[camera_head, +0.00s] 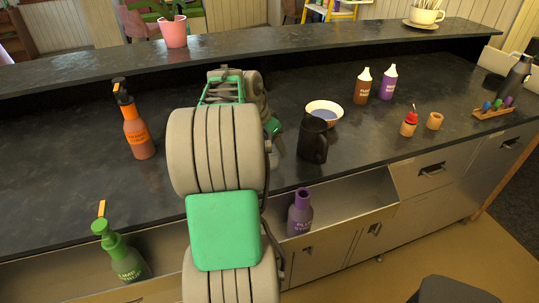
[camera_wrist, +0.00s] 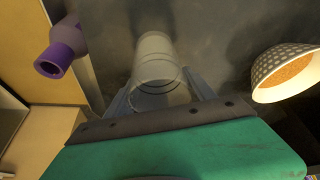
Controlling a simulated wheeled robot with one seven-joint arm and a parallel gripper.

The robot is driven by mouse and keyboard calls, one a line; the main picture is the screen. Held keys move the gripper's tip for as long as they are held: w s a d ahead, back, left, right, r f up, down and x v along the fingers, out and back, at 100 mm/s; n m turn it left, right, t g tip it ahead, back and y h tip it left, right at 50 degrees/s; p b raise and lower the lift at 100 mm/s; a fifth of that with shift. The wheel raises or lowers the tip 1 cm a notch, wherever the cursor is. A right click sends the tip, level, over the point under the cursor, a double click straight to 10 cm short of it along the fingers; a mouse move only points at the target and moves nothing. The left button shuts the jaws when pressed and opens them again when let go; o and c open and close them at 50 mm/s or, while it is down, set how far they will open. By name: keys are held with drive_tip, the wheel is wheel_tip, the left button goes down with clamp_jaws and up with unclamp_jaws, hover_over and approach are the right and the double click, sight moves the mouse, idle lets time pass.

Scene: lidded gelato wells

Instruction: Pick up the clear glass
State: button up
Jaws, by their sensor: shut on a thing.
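The clear glass (camera_wrist: 157,62) is between the two fingers of my gripper (camera_wrist: 158,88) in the wrist view. The gripper is shut on it, with a finger on each side. The glass is see-through, with faint rings near its rim. Dark countertop shows behind it; I cannot tell whether it touches the counter. In the head view my arm hides the fingers and most or all of the glass.
On the dark counter (camera_head: 60,180), a black cup (camera_head: 313,140) and a bowl (camera_head: 324,111) stand right of my arm. An orange spray bottle (camera_head: 136,130) stands left. A purple syrup bottle (camera_head: 300,213) is in the front well. Two bottles (camera_head: 376,84) stand farther back.

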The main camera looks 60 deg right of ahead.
drive_tip(key=c, duration=0.4)
drive_tip(key=shift+r, duration=0.1)
